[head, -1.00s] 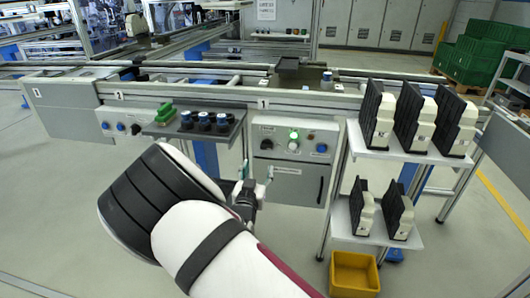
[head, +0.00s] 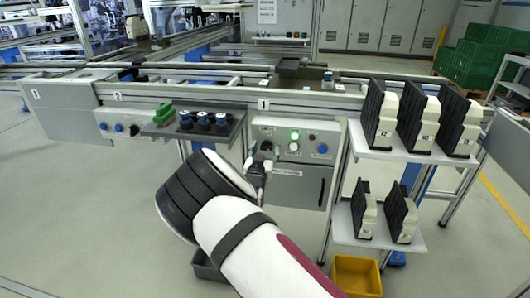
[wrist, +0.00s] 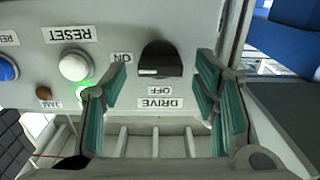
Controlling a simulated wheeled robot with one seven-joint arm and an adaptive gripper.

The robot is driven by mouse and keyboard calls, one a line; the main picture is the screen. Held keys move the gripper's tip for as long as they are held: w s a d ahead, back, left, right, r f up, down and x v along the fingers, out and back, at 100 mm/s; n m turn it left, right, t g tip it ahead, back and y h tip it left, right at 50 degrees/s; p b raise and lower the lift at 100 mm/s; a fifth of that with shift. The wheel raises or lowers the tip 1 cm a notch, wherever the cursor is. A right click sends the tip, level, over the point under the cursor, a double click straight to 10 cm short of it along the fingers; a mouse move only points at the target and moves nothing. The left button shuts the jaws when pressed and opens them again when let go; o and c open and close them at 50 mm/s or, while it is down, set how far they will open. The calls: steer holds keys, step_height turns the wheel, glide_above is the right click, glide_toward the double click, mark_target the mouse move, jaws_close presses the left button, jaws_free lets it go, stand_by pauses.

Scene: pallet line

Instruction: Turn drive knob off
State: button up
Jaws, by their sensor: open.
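The black drive knob (wrist: 160,60) is on the grey control panel (wrist: 200,20), upside down in the wrist view. Its OFF label is below it and its ON label is to its left. A small pale mark shows on its lower edge; I cannot tell its setting for sure. My gripper (wrist: 163,72) is open, with one green-padded finger at each side of the knob. The fingers appear apart from it. In the head view my gripper (head: 262,163) is at the panel's left part, partly covering the knob. A green light (head: 294,135) is lit on the panel.
A white RESET button (wrist: 75,65) and a blue button (wrist: 8,69) are beside the knob. A shelf (head: 400,155) with black and cream parts stands right of the panel. A small tray (head: 165,131) of dark, blue-topped parts is to the left. A yellow bin (head: 356,277) is below.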

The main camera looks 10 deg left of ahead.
steer(key=shift+c, duration=0.2)
steer(key=c, duration=1.1)
steer(key=n+b, duration=0.1)
steer(key=n, duration=0.3)
steer(key=shift+a+n+b, duration=0.1)
steer(key=shift+n+b, duration=0.2)
steer(key=shift+n, duration=0.1)
steer(key=n, duration=0.4)
steer(key=shift+n+b, duration=0.3)
steer(key=shift+b, duration=0.05)
steer(key=n, duration=0.4)
steer(key=shift+a+f+n, duration=0.1)
steer(key=shift+f+n, duration=0.05)
steer(key=shift+n, duration=0.15)
steer(key=shift+n+b, duration=0.55)
steer(key=shift+n, duration=1.45)
